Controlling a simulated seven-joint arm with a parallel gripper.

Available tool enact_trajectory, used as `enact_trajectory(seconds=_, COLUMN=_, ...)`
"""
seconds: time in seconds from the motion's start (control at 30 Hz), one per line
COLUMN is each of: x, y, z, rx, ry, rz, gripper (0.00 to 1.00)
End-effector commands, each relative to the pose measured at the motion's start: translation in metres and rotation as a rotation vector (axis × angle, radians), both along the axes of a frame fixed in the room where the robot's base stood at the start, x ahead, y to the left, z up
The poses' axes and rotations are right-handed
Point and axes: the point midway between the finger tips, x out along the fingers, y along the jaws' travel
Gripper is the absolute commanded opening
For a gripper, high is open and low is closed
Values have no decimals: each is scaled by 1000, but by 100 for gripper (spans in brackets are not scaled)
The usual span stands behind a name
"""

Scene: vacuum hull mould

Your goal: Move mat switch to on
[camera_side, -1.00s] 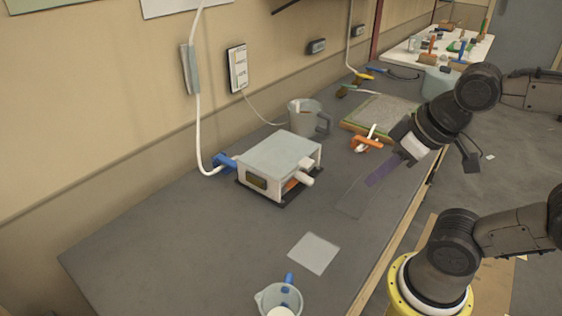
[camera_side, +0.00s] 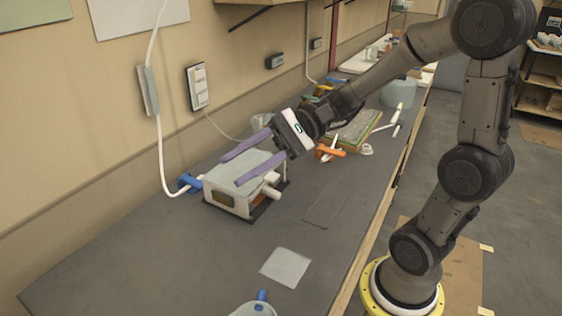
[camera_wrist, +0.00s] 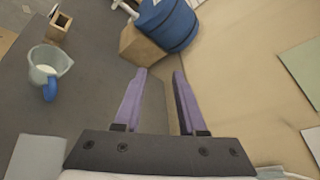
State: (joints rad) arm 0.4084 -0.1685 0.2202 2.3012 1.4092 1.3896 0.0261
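No label reading "mat switch" is legible. A white wall panel (camera_side: 198,85) with small details on its face has a thin cord running down to the bench. A grey-white box (camera_side: 148,90) sits in a thick white cord to its left. Two dark boxes, one nearer (camera_side: 275,61) and one farther (camera_side: 317,43), are on the wall to the right. I cannot tell any switch's position. My gripper (camera_side: 230,171) is open and empty, its purple fingers pointing left above the white box-shaped unit (camera_side: 228,199). In the wrist view its fingers (camera_wrist: 159,75) are apart with nothing between them.
The unit stands on the bench (camera_side: 130,255) beside a blue clamp (camera_side: 189,182). An orange tool (camera_side: 330,151) and a green-edged board (camera_side: 358,126) lie behind. The wrist view shows a jug (camera_wrist: 47,68) and a blue container (camera_wrist: 165,25). The front-left bench is clear.

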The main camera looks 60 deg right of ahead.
Motion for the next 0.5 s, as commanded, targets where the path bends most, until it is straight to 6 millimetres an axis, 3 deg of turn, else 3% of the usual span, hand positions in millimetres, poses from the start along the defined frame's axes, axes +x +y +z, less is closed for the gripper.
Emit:
enact_trajectory(seconds=0.03, x=28, y=-26, z=-3, rx=110, ry=42, rz=-111, gripper=40)
enact_trajectory(seconds=0.1, x=60, y=-67, z=-8, rx=254, ry=74, rz=-265, gripper=40)
enact_trajectory(seconds=0.17, x=83, y=-108, z=-17, rx=368, ry=96, rz=-402, gripper=40)
enact_trajectory(seconds=0.23, x=102, y=-161, z=-35, rx=488, ry=117, rz=-565, gripper=40)
enact_trajectory(seconds=0.3, x=110, y=-216, z=-59, rx=594, ry=135, rz=-727, gripper=40)
enact_trajectory(seconds=0.4, x=105, y=-284, z=-100, rx=708, ry=162, rz=-931, gripper=40)
enact_trajectory(seconds=0.5, x=89, y=-328, z=-139, rx=776, ry=206, rz=-1071, gripper=40)
